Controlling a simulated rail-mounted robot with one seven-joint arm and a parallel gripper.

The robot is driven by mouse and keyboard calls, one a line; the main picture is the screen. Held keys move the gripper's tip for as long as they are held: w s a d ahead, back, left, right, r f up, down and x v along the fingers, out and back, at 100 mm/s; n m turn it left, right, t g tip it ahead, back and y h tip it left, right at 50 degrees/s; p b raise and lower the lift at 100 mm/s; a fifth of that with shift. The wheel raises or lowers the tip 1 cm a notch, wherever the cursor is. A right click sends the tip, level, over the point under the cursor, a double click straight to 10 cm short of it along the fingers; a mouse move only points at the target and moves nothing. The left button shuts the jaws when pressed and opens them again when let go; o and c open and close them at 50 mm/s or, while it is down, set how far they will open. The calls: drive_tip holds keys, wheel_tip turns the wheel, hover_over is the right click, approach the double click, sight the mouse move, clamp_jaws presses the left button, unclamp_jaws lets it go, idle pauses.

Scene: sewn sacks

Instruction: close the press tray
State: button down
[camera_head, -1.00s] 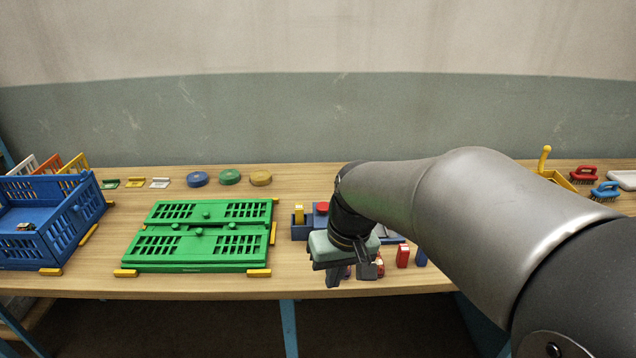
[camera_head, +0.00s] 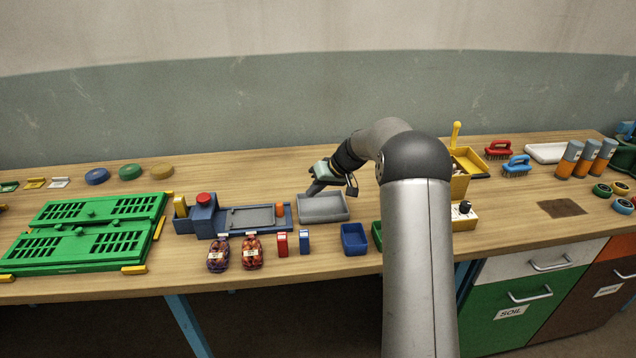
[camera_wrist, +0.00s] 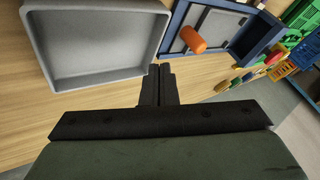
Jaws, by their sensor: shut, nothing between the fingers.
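The blue press (camera_head: 204,219) stands mid-table with a red button on its left block. Its tray (camera_head: 252,218), a flat grey plate in a blue frame, extends to the right and has an orange knob (camera_head: 280,208) near its right end. The wrist view also shows the knob (camera_wrist: 194,40) and the grey plate (camera_wrist: 216,30). My gripper (camera_head: 312,192) is shut and empty, pointing down to the right of the knob, beside the grey bin. In the wrist view my fingertips (camera_wrist: 160,72) are below and left of the knob, apart from it.
An open grey bin (camera_head: 322,208) stands right of the press, close to my fingers. Two net sacks (camera_head: 218,254) and red and blue blocks (camera_head: 282,244) stand in front. A green panelled lid (camera_head: 85,235) lies at left. The table behind the press is clear.

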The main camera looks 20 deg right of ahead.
drive_tip(key=x, duration=0.2)
drive_tip(key=p+x, duration=0.1)
drive_tip(key=x, duration=0.2)
drive_tip(key=shift+a+r+p, duration=0.15)
drive_tip(key=shift+a+p, duration=0.15)
drive_tip(key=shift+s+a+r+p, duration=0.15)
drive_tip(key=shift+a+p, duration=0.3)
drive_tip(key=shift+a, duration=0.65)
drive_tip(key=shift+a+f, duration=0.2)
drive_tip(key=shift+a, duration=0.3)
